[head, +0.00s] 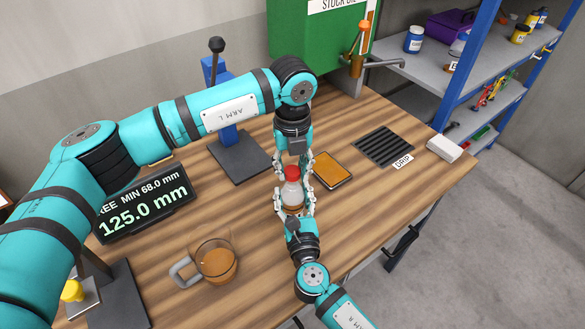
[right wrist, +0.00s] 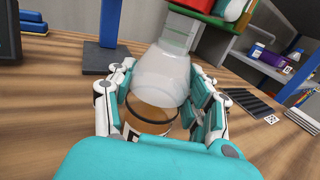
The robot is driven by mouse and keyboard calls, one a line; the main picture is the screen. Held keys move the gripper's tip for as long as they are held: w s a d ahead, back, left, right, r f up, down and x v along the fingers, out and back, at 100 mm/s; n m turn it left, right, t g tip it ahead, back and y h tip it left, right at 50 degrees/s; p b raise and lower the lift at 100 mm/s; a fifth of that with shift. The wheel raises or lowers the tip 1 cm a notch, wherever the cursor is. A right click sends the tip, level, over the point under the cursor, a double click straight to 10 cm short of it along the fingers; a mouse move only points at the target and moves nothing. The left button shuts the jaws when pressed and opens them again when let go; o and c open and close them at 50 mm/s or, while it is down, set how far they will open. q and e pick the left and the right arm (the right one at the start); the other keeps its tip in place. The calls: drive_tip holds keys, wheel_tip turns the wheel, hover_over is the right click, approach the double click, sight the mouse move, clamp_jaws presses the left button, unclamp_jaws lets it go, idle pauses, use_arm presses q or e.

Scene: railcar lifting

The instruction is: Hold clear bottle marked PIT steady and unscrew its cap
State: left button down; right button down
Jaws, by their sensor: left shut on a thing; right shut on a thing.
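The clear bottle (head: 292,194) stands on the wooden bench, with amber liquid in its lower part and a red cap (head: 292,172) on top. My left gripper (head: 293,168) comes down from above, its fingers closed on either side of the cap. My right gripper (head: 293,204) reaches in from the near side and is shut around the bottle's body. In the right wrist view the bottle (right wrist: 160,80) sits between the two finger pads, with a dark-edged label low on it. The label's text is not readable. The cap is not clearly visible there.
A glass mug of amber liquid (head: 216,264) stands near left, beside a display (head: 143,208) reading 125.0 mm. An orange-topped tray (head: 332,170) lies close right of the bottle. A black drip grate (head: 384,147) and white block (head: 444,149) lie farther right. A blue post stands behind.

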sight(292, 171)
use_arm(q)
wheel_tip(292, 171, up, 4)
drive_tip(key=shift+f, duration=0.25)
use_arm(e)
drive_tip(key=shift+c, duration=2.2)
unclamp_jaws()
